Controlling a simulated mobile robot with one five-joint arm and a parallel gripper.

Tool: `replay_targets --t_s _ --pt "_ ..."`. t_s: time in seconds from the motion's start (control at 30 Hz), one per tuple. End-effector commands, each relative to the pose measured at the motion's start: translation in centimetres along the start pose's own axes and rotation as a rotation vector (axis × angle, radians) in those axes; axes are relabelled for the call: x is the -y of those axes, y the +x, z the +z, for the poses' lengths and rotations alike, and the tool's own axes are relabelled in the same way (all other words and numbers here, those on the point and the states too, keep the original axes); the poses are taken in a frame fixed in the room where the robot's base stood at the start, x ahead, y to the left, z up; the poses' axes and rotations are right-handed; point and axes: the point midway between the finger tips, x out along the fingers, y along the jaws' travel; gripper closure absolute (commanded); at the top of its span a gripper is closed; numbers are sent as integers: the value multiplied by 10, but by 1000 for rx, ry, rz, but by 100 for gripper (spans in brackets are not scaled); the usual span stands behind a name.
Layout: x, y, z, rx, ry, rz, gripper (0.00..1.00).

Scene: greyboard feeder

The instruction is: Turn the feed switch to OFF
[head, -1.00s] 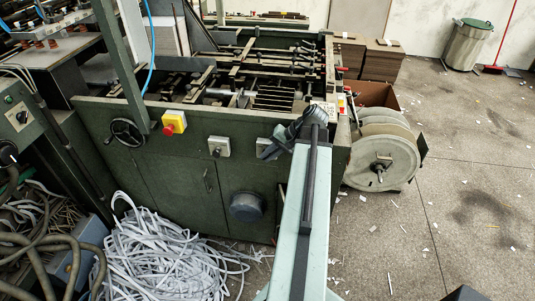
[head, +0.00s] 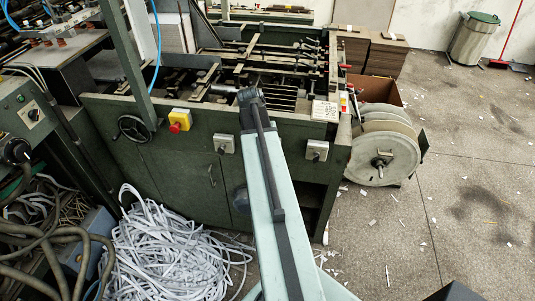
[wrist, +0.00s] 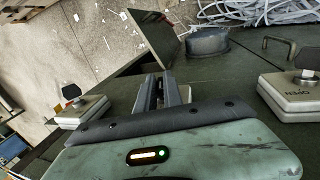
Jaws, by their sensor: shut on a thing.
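Grey switch plates with dark knobs sit in a row on the green machine front. The left switch (head: 224,145) and the right switch (head: 317,150) show in the head view. They also show in the wrist view, the left one at the right side (wrist: 285,92) and the right one at the left side (wrist: 80,108). Between them, a middle switch is hidden behind my arm and gripper. My gripper (wrist: 161,88) reaches to this middle place, its fingers close together on something hidden, seemingly that switch's knob. I cannot read which switch is the feed switch.
A yellow box with a red button (head: 180,120) and a handwheel (head: 134,128) sit left on the machine front. Paper strips (head: 160,250) heap on the floor below. A large reel (head: 385,155) stands at the right.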

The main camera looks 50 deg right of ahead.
Motion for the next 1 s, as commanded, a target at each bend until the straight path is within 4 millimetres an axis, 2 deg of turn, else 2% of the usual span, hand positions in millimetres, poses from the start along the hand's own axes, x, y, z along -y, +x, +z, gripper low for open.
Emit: replay_targets --t_s 0.5,1.0 --pt "8 8 -2 -3 1 416 100" --pt "7 4 -1 -4 4 554 100"
